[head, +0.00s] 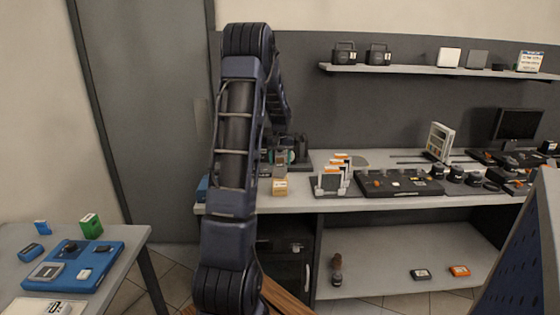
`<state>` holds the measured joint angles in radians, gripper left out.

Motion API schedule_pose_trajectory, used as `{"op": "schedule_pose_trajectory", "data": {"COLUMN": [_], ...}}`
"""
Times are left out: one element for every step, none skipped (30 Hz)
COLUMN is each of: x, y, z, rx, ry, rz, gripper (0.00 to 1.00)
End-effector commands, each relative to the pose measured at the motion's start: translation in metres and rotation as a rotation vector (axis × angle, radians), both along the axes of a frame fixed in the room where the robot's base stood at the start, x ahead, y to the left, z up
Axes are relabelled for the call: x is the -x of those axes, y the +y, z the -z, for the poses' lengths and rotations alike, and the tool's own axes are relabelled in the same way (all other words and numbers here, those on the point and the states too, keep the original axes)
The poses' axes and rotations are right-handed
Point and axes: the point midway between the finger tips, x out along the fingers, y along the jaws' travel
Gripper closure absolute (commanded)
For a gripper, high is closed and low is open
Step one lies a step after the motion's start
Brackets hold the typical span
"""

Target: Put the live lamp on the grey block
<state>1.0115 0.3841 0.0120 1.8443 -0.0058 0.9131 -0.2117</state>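My arm rises through the middle of the head view, bends at the top and reaches down behind itself toward the left end of the workbench (385,203). Its far end is small and mostly covered by my own arm links, so I cannot tell whether my gripper is open or shut. Around there stand a dark device with a green part (290,157) and a small tan box (280,188). A small greyish piece (280,171) shows just above the tan box; I cannot tell whether it is the grey block. I cannot make out the live lamp for certain.
A black tray (400,184) and a rack of orange-topped cards (332,180) crowd the bench. Two black handled boxes stand on the wall shelf (420,69). A side table (125,238) with a blue tray (100,272) is at left. A blue perforated panel (525,250) blocks the right.

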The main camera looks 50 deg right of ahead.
Motion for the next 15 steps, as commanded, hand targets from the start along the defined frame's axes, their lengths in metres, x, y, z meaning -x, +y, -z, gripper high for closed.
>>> {"op": "schedule_pose_trajectory", "data": {"x": [0.000,0.000,0.000,0.000,0.000,0.000,0.000,0.000,0.000,-0.001,-0.001,-0.001,-0.001,-0.001,-0.001], "y": [0.000,0.000,0.000,0.000,0.000,0.000,0.000,0.000,0.000,-0.001,-0.001,0.000,0.000,0.000,0.000], "z": [0.000,0.000,0.000,0.000,-0.001,-0.003,-0.005,-0.007,-0.011,-0.015,-0.020,-0.027,-0.032,-0.038,-0.045], "rx": [0.000,0.000,0.000,0.000,0.000,0.000,0.000,0.001,0.002,0.003,0.003,0.003,0.004,0.004,0.003], "ry": [0.000,0.000,0.000,0.000,0.000,0.000,0.000,-0.001,-0.001,-0.001,-0.001,-0.001,-0.002,-0.002,-0.001], "rz": [0.000,0.000,0.000,0.000,0.000,0.000,0.000,0.000,0.000,0.000,0.000,-0.001,-0.001,-0.002,-0.002], "gripper": [0.37,0.37,0.37,0.37,0.37,0.37,0.37,0.37,0.37,0.37,0.37,0.37,0.37,0.37,0.37]}}
